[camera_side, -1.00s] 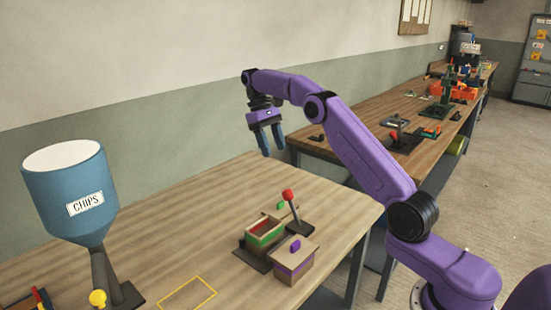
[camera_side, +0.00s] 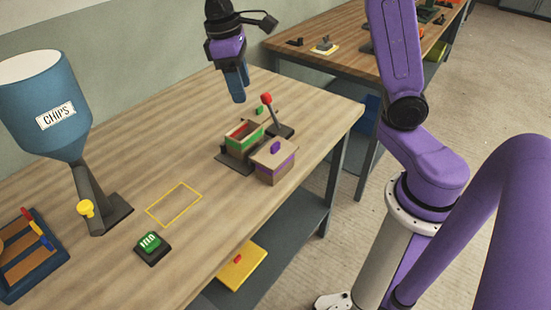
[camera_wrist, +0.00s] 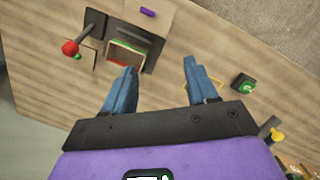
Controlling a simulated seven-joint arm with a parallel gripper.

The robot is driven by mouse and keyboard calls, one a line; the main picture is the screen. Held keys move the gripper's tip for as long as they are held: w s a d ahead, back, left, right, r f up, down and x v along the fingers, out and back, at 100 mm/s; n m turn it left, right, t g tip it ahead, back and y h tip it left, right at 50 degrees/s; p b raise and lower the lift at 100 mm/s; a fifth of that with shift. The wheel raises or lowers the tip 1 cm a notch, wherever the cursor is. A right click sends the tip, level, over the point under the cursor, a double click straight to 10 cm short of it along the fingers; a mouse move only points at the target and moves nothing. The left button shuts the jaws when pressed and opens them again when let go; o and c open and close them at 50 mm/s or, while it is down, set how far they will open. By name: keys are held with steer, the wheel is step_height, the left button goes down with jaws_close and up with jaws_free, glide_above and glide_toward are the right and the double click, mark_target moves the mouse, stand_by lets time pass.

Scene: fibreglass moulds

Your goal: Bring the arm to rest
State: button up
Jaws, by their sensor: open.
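My gripper (camera_side: 237,84) hangs in the air over the back part of the wooden table (camera_side: 130,140), fingers pointing down. In the wrist view my gripper (camera_wrist: 155,80) shows its two blue fingers spread apart with nothing between them. Below it and to the right in the side view stand a green-banded open box (camera_side: 243,136) and a closed box with a purple band and purple knob (camera_side: 273,162). The fingers look clear of both boxes and the tabletop.
A lever with a red ball (camera_side: 267,99) stands behind the boxes. A blue CHIPS hopper (camera_side: 45,105) rises at the left. A yellow outline (camera_side: 174,204) marks bare tabletop, with a green button (camera_side: 149,243) in front. A blue tray (camera_side: 30,250) lies at the left edge.

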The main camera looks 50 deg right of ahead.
steer(key=s+d+f+n+t, duration=0.1)
steer(key=s+f+n, duration=0.2)
steer(key=s, duration=0.9)
steer(key=s+d+f+n+y, duration=0.1)
steer(key=s+f+n, duration=0.2)
steer(key=s, duration=1)
steer(key=shift+d+f+t+y, duration=0.25)
steer(key=shift+d+t+y, duration=0.05)
steer(key=shift+t, duration=0.1)
